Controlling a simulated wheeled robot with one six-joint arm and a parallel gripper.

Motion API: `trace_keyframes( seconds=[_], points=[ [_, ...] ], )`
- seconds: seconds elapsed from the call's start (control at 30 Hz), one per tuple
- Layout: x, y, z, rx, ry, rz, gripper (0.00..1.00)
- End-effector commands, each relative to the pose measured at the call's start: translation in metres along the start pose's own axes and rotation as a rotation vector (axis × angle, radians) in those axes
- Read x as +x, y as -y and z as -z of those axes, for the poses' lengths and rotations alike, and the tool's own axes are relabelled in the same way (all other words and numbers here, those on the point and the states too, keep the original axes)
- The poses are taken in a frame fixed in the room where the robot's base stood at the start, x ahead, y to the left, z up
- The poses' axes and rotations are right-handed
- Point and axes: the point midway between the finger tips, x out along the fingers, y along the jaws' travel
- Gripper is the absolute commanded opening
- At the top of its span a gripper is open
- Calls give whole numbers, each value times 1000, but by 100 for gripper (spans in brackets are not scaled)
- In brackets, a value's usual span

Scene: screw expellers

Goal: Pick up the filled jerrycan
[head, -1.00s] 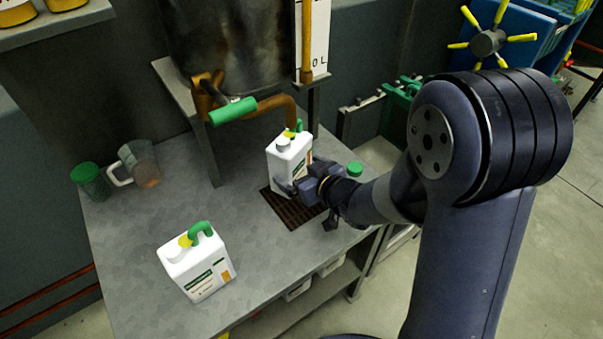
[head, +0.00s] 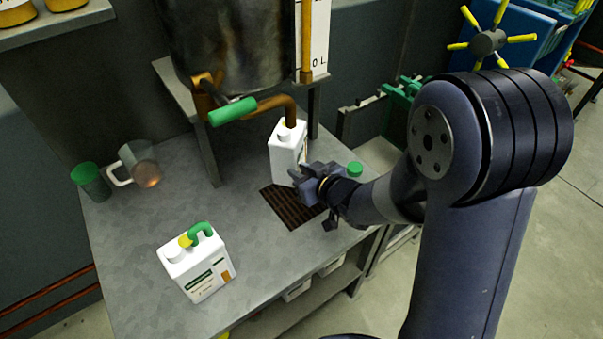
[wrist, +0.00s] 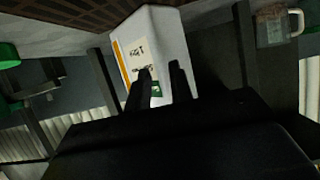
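A white jerrycan (head: 285,154) stands below the brown spout, at the back end of the dark grate. A second white jerrycan (head: 198,265) with a green handle and yellow part stands at the table's front left. I cannot see the fill in either. My gripper (head: 299,179) is low at the right front of the can by the spout, very close to it. In the wrist view, the labelled side of a can (wrist: 174,40) is just beyond my two fingers (wrist: 160,72). The fingers have a gap between them and nothing gripped shows there. Whether they touch the can is unclear.
A metal tank (head: 225,45) with a green-handled tap (head: 233,111) and brown spout overhangs the can. The grate (head: 290,211) is mostly bare. The table's middle (head: 190,190) is clear.

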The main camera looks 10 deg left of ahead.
Motion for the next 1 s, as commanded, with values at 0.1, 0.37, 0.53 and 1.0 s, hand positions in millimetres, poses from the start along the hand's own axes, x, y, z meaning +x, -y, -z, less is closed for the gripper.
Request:
trace_keyframes(
  seconds=[0.1,0.37,0.53,1.0],
  points=[
    [0,0,0,0,-1,0,4],
    [0,0,0,0,-1,0,0],
    [0,0,0,0,-1,0,0],
    [-4,0,11,-2,-4,0,0]
  ],
)
